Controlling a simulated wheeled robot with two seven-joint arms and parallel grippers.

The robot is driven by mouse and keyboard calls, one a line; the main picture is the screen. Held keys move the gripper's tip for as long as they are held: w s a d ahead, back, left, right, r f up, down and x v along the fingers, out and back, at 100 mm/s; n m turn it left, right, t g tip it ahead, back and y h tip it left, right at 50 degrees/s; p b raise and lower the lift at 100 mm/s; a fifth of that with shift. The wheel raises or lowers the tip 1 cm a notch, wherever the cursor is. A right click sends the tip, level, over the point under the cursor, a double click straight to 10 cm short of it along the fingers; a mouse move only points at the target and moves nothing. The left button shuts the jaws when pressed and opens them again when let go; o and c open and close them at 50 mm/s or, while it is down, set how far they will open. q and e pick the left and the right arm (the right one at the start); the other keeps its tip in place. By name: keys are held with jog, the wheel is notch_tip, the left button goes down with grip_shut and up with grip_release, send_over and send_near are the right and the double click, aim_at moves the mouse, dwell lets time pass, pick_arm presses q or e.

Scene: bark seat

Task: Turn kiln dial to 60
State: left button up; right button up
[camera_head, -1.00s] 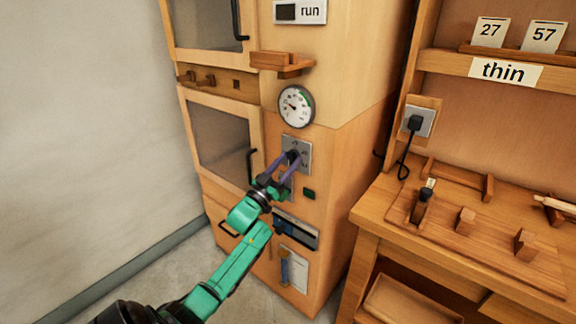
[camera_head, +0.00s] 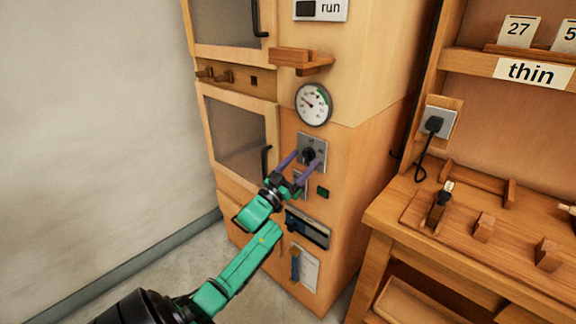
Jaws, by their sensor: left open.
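The kiln (camera_head: 350,165) is a tall wooden cabinet in the middle of the head view. Its dial is a dark knob (camera_head: 308,155) on a grey metal plate (camera_head: 313,140); the markings on the plate are too small to read. My left gripper (camera_head: 303,159) is open, with its two purple fingers reaching up to the plate, one on either side of the knob. I cannot tell whether the fingers touch the knob. A round white gauge (camera_head: 313,103) with a green arc sits above the plate. My right gripper is not in view.
A wooden ledge (camera_head: 300,62) sticks out above the gauge. A green button (camera_head: 323,192) and a blue-handled slider (camera_head: 307,228) lie below the plate. A workbench (camera_head: 390,215) with wooden pegs stands at right, with a plugged socket (camera_head: 438,123) behind it.

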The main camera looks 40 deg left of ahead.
pick_arm(q)
jog(key=v, duration=1.3)
jog(key=shift+s+f+b, duration=0.15)
jog(key=shift+s+b, duration=0.15)
jog(key=shift+b, duration=0.05)
